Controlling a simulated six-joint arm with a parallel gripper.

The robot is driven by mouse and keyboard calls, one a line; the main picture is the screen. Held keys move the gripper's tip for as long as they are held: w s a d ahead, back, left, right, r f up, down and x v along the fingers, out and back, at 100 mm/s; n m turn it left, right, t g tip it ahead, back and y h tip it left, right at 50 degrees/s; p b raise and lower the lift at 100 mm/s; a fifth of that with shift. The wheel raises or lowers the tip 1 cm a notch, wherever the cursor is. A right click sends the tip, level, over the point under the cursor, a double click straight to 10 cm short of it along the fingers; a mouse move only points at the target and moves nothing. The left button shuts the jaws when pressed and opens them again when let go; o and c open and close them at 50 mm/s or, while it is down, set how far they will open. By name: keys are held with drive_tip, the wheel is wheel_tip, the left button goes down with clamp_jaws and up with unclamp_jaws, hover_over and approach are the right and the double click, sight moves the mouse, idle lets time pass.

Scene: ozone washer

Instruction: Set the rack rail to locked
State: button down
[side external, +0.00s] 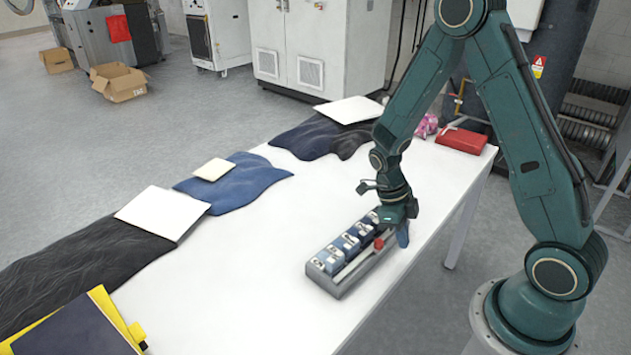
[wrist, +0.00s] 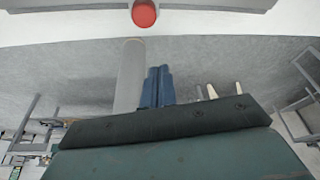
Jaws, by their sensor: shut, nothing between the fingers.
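A grey rack (side external: 372,268) with several blue labelled blocks (side external: 343,243) in a row lies on the white table. A pale rail (side external: 352,267) runs along the rack's side, with a red knob (side external: 378,243) near its far end. The knob also shows at the top edge of the wrist view (wrist: 144,13). My gripper (side external: 403,240) is just right of the knob at the rack's far end, fingers pointing down. In the wrist view its blue fingers (wrist: 158,72) are together and empty, apart from the knob. The lock marking cannot be read.
Dark fabrics (side external: 318,137), a blue cloth (side external: 232,182) and white boards (side external: 163,212) lie along the table's left side. A red case (side external: 461,140) lies at the far right corner. The white table (side external: 230,290) is clear left of the rack.

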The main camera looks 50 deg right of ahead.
sight(381, 240)
drive_tip(key=shift+x, duration=1.2)
drive_tip(key=shift+w+a, duration=0.25)
drive_tip(key=shift+w, duration=0.85)
drive_tip(key=shift+w+a+r, duration=0.1)
drive_tip(key=shift+w+a, duration=0.15)
drive_tip(key=shift+w, duration=0.65)
drive_tip(key=shift+w, duration=0.1)
drive_tip(key=shift+w, duration=1.05)
